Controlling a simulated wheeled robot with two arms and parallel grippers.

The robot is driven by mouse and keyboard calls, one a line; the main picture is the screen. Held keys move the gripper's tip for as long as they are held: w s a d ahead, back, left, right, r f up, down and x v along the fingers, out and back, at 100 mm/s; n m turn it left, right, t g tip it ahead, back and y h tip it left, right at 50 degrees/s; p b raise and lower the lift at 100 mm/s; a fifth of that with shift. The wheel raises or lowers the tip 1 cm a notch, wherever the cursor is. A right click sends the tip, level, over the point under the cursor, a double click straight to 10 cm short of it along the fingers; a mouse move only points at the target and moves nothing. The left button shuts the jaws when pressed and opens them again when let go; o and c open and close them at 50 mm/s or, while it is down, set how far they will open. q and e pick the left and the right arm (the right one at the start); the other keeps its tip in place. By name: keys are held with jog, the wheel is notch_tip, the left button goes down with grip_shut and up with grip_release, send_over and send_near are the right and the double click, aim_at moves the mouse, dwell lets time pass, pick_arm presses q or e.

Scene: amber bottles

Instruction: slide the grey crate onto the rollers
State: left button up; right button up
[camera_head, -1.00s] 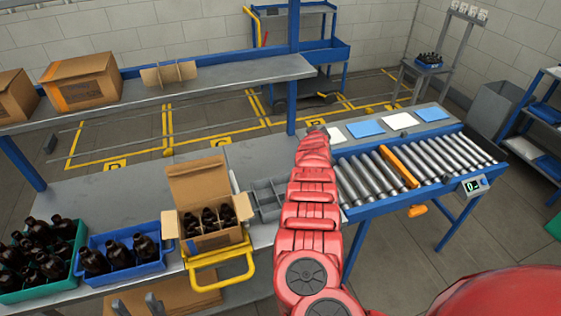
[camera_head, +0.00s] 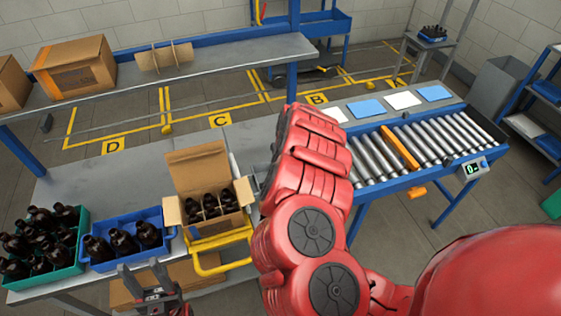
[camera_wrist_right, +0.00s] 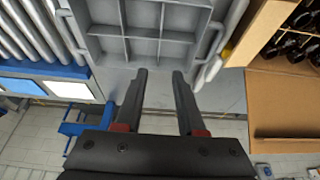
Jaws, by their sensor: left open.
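The grey crate (camera_wrist_right: 148,47), shallow and divided into compartments, lies on the bench in the right wrist view. In the head view only a sliver of it (camera_head: 262,182) shows beside my red right arm, which hides the rest. My right gripper (camera_wrist_right: 159,73) has its fingers apart at the crate's near edge; contact cannot be told. The rollers (camera_head: 455,134) are right of my right arm, and at the upper left of the right wrist view (camera_wrist_right: 28,32). My left gripper (camera_head: 142,270) is open and empty, low in front of the blue crate.
An open cardboard box (camera_head: 196,164) with amber bottles stands in a yellow holder (camera_head: 222,265). Left of it are a blue crate (camera_head: 127,262) and a green crate (camera_head: 45,277) of bottles. A yellow-orange bar (camera_head: 399,147) crosses the rollers. A shelf (camera_head: 210,69) runs behind.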

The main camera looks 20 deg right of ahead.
aim_at(259, 171)
jog(key=b+x, duration=0.9)
jog(key=b, duration=0.1)
jog(key=shift+s+d+f, duration=0.1)
jog(key=shift+d+f, duration=0.05)
jog(key=shift+f, duration=0.2)
jog(key=shift+w+d+f, duration=0.1)
jog(key=shift+w+f, duration=0.1)
jog(key=shift+w, duration=0.05)
jog(key=x, duration=0.6)
jog(key=shift+w+d, duration=0.15)
jog(key=shift+w, duration=0.05)
jog(key=shift+w+a+f, duration=0.1)
jog(key=shift+a+f, duration=0.2)
jog(key=shift+f, duration=0.2)
grip_shut()
